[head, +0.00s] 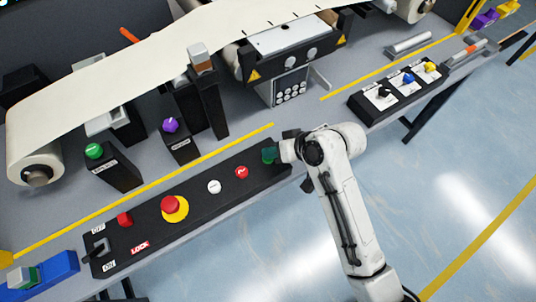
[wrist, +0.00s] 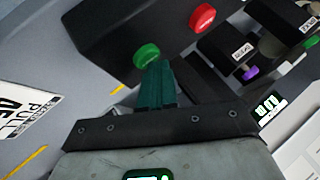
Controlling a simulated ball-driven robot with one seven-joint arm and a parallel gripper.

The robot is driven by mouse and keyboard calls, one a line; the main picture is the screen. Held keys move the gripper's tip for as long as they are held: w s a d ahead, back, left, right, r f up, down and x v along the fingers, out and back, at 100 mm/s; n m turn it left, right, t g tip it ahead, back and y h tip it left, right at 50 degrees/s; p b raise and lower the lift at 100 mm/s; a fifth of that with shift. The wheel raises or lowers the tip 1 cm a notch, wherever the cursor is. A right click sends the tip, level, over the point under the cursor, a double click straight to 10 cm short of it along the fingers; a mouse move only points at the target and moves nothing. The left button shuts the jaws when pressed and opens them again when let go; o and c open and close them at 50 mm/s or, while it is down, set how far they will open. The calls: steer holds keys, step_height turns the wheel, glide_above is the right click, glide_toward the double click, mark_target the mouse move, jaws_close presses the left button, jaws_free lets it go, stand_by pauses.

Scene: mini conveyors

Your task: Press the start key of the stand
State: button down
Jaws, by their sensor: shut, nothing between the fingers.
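The black control panel (head: 205,208) runs along the front edge of the bench. At its right end is a green key, mostly hidden by my gripper (head: 272,155) in the head view. In the wrist view the green key (wrist: 146,53) shows clearly as a round cap. My gripper's teal fingers (wrist: 155,68) are shut and empty, with their tips right at the green key's edge. I cannot tell whether they touch it or whether it is pushed in. No lettering on it is readable.
Left along the panel are a red key (head: 242,172), a white key (head: 214,187), a red emergency stop (head: 170,205) on yellow, and a lock switch (head: 98,249). Another green button (head: 94,151) and a purple knob (head: 170,125) stand on posts behind. Floor is clear to the right.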

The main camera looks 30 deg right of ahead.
steer(key=shift+r+p, duration=0.8)
steer(key=shift+p, duration=0.2)
steer(key=shift+r, duration=0.1)
step_height(320, 180, up, 5)
steer(key=p, duration=0.5)
stand_by(0.6)
steer(key=s+d+f+g+h+b, duration=0.1)
steer(key=s+d+f+g+h, duration=0.1)
steer(key=s, duration=0.5)
steer(key=s+d+f+g+h+b, duration=0.1)
steer(key=s+f, duration=0.3)
steer(key=s, duration=0.4)
steer(key=s+d+f+n+g+h+b, duration=0.1)
steer(key=s+d+f+g+h+b, duration=0.1)
steer(key=s, duration=0.5)
steer(key=shift+s+d+f+g+h+b, duration=0.4)
steer(key=shift+d+g, duration=0.3)
steer(key=shift+d, duration=0.4)
